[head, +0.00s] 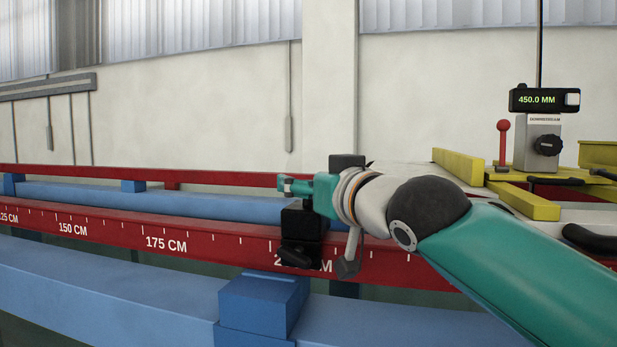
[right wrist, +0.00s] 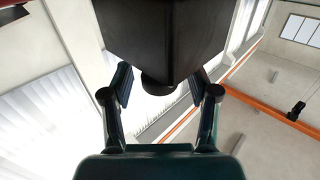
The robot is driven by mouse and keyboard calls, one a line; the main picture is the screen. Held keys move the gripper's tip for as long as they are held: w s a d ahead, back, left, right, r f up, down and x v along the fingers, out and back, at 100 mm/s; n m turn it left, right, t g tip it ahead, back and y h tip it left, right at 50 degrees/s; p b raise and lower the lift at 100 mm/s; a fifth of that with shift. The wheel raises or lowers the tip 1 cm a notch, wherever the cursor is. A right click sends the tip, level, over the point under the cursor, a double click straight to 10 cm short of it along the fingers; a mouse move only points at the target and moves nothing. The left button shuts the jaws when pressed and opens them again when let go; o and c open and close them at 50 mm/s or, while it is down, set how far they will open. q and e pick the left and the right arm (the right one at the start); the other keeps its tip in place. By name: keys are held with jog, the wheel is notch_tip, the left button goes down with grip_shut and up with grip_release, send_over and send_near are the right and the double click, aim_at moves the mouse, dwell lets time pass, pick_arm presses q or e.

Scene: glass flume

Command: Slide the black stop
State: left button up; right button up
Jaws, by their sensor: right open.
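The black stop (head: 303,221) sits on the near red rail (head: 120,230), over the mark that starts with 2, right of 175 CM. A dark knob (head: 298,253) hangs on its front face. My right gripper (head: 292,185) is at the top of the stop, reaching in from the right. In the right wrist view, my right gripper (right wrist: 160,88) has its two fingers apart. A black block (right wrist: 160,35) with a rounded end fills the space ahead of and between them. I cannot tell whether the fingers touch it. My left gripper is not in view.
Another black block (head: 347,161) stands behind my right wrist. A display (head: 537,99) reads 450.0 MM, above a grey post and a red-knobbed lever (head: 503,140). Yellow bars (head: 458,165) lie at the right. The near rail is clear to the left of the stop.

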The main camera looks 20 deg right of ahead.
grip_shut()
dwell(0.3)
jog(key=shift+d, duration=0.1)
